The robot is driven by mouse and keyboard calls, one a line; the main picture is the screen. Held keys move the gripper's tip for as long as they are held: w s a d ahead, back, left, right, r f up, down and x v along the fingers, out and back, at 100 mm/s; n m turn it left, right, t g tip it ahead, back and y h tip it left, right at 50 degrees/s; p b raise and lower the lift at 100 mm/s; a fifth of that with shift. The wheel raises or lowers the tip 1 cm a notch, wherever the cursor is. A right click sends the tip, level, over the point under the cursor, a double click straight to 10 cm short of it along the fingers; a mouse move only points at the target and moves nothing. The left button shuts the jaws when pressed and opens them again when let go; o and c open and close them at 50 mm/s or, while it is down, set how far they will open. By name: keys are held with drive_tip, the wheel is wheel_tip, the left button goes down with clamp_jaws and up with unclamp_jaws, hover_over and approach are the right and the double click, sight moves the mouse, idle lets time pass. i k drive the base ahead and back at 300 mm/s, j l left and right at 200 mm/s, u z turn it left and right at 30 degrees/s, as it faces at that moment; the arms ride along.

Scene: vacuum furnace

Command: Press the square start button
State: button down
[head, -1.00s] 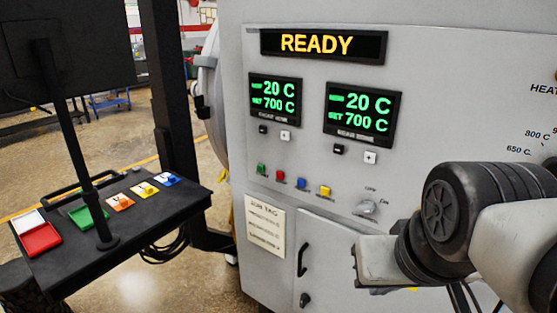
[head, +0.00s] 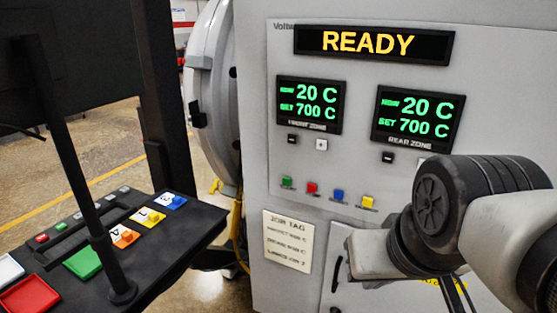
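A large green square button (head: 83,262) lies on the black console shelf at lower left. A red square button (head: 22,295) and a white square button (head: 8,268) are left of it, both cut by the frame edge. I cannot read which button is labelled start. My arm enters from the right, in front of the panel's lower right. My gripper's fingers do not show.
The console shelf (head: 160,262) also bears orange, yellow and blue buttons; a black post (head: 68,150) rises through it. The furnace display (head: 374,43) reads READY; two zone screens show 20 C, set 700 C. A job tag (head: 288,240) hangs below. Open floor shows behind the console.

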sight(287, 182)
drive_tip(key=i+j+z, duration=0.15)
drive_tip(key=j, duration=0.5)
drive_tip(key=j+z, duration=0.1)
drive_tip(key=j, duration=0.5)
